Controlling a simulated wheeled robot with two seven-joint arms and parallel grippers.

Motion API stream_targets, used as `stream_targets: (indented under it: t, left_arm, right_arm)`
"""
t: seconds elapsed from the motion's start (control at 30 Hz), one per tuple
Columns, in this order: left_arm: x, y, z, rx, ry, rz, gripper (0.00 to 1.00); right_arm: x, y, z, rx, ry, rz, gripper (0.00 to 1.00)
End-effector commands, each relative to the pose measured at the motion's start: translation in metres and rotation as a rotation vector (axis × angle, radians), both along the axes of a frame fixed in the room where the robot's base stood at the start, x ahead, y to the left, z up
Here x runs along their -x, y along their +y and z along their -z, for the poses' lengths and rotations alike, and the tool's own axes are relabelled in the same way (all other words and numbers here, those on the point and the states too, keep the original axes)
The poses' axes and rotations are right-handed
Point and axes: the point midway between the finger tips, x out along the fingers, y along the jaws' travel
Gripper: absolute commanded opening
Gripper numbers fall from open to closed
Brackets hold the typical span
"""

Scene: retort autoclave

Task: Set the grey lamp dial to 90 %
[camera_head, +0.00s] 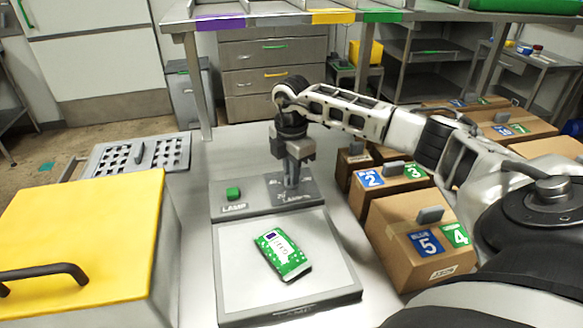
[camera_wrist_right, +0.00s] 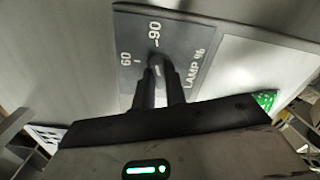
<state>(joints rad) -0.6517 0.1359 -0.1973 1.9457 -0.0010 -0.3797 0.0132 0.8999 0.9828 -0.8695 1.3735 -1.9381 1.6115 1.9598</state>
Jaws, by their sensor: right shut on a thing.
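The lamp panel (camera_head: 262,203) is a grey strip with "LAMP" lettering behind a pale inspection plate. My right gripper (camera_head: 292,184) points down onto its right part and hides the dial in the head view. In the right wrist view the gripper (camera_wrist_right: 158,72) is shut on the grey lamp dial (camera_wrist_right: 156,62), of which only a little shows between the fingertips. The scale plate (camera_wrist_right: 185,38) shows "60", "90" and "LAMP %". The "90" mark lies just beyond the fingertips. The dial's exact setting cannot be read. My left gripper is not in view.
A green button (camera_head: 233,192) sits on the panel's left. A green and white pouch (camera_head: 283,254) lies on the pale plate (camera_head: 237,275). Numbered cardboard boxes (camera_head: 395,215) stand close on the right, a yellow-lidded box (camera_head: 85,235) on the left. A shelf (camera_head: 290,17) spans above.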

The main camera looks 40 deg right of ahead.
Motion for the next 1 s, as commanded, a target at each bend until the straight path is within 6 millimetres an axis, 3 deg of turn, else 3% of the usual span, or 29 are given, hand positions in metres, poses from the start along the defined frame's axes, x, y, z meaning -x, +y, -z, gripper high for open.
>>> stream_targets:
  t: [0.3, 0.8, 0.83, 0.9, 1.0]
  left_arm:
    - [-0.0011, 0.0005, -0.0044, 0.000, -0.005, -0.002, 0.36]
    - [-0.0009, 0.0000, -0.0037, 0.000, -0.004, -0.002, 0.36]
    - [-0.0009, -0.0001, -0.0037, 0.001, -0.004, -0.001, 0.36]
    - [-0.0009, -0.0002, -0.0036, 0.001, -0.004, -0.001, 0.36]
    - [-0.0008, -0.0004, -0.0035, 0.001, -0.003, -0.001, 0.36]
  right_arm:
    - [-0.0017, -0.0027, -0.0033, 0.005, -0.008, 0.111, 0.00]
    - [-0.0017, -0.0032, -0.0032, 0.005, -0.008, 0.131, 0.00]
    - [-0.0017, -0.0032, -0.0032, 0.005, -0.008, 0.131, 0.18]
    - [-0.0014, -0.0028, -0.0029, 0.004, -0.007, 0.130, 0.35]
    - [-0.0010, -0.0021, -0.0021, 0.003, -0.006, 0.128, 0.35]
